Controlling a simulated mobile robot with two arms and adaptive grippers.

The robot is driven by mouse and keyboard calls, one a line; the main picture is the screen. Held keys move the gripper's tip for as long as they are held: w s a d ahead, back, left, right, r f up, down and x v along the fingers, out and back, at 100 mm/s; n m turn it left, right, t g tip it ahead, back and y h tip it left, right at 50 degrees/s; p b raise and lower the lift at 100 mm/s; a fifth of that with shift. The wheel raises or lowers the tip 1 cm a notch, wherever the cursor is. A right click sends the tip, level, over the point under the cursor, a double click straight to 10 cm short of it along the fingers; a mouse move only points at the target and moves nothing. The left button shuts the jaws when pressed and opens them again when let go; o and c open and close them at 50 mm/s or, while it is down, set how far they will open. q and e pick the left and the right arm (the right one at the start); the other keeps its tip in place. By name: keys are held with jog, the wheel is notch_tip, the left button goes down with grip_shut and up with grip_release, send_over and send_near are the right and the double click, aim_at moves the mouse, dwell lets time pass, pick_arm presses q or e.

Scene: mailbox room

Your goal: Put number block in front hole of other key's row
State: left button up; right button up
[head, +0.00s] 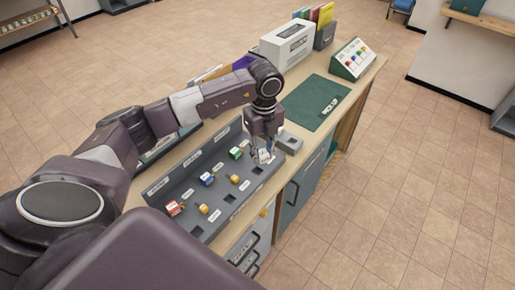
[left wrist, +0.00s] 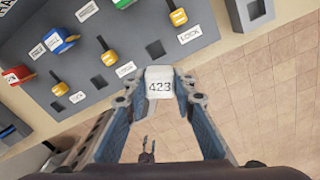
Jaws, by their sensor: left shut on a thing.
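My left gripper (head: 263,155) is shut on a white number block marked 423 (left wrist: 159,86). It holds the block at the board's near right end, by an empty square front hole (left wrist: 156,50). Yellow pieces (left wrist: 106,55) stand in the row in front of these. Other front holes (head: 229,198) are empty. Whether the block touches the board is unclear.
A small grey holder with a hole (head: 288,143) stands just beyond the board. Farther along the counter are a green mat (head: 316,101), a white box (head: 287,45) and a sloped sign with coloured marks (head: 352,59). Tiled floor is open to the right.

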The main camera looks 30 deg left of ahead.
pick_arm(q)
jog(key=shift+w+a+f+n+b, duration=0.1)
jog(key=shift+a+f+n+b, duration=0.3)
jog(key=shift+f+n, duration=0.45)
jog(key=shift+w+a+f+n+b, duration=0.1)
jog(key=shift+a+f+n+b, duration=0.3)
jog(key=shift+f+n, duration=0.45)
jog(key=shift+a+f+n+b, duration=0.3)
jog(key=shift+f+n+b, duration=0.1)
jog(key=shift+f+n, duration=0.45)
jog(key=shift+f, duration=0.15)
jog(key=shift+f+b, duration=0.6)
jog(key=shift+f, duration=0.05)
jog(key=shift+f, duration=0.35)
jog(key=o, duration=1)
jog(key=shift+r, duration=0.15)
